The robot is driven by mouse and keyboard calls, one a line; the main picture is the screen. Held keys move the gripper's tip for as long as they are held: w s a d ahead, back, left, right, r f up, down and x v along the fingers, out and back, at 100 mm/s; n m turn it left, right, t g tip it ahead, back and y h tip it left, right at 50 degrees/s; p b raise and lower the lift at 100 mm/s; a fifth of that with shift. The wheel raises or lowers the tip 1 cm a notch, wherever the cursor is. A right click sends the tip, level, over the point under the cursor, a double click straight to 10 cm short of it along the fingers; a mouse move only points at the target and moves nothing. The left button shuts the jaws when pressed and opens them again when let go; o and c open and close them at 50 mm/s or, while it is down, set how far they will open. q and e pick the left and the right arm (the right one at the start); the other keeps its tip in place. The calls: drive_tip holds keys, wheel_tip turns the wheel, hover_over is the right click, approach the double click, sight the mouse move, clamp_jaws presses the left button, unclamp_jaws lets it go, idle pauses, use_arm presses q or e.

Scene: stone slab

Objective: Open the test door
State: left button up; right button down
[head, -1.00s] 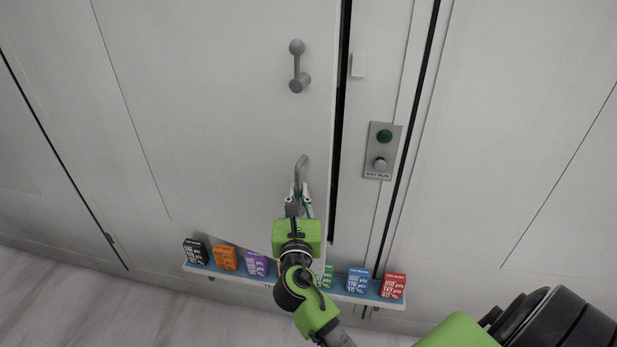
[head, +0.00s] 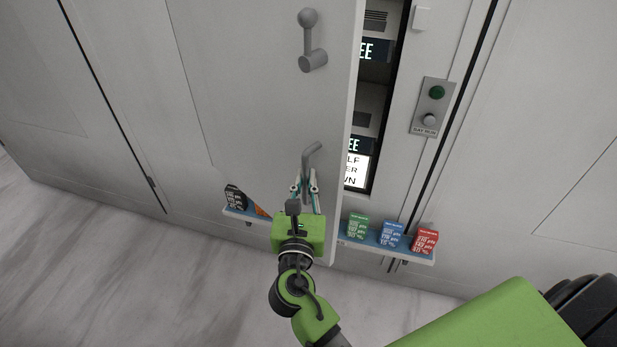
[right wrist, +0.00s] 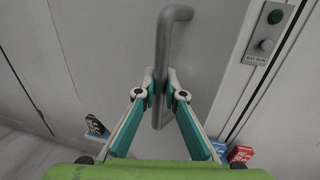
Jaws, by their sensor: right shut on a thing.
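The test door (head: 265,90) is a pale grey panel standing partly open in the head view. A gap along its right edge shows dark shelves and lit labels inside. Its lower handle is a bent grey bar (head: 312,155), which also shows in the right wrist view (right wrist: 165,40). My right gripper (head: 305,180) is shut on this handle, with its fingertips on either side of the bar in the right wrist view (right wrist: 160,92). A grey lever with a round knob (head: 308,40) sits higher on the door. My left gripper is not in view.
A panel (head: 432,107) with a green button and a grey knob is on the frame right of the gap. A low blue shelf (head: 350,237) with several coloured blocks runs below, partly hidden by the door and my arm. Marble floor (head: 120,270) is clear at lower left.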

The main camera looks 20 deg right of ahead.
drive_tip(key=c, duration=2.1)
unclamp_jaws()
drive_tip(key=v, duration=1.2)
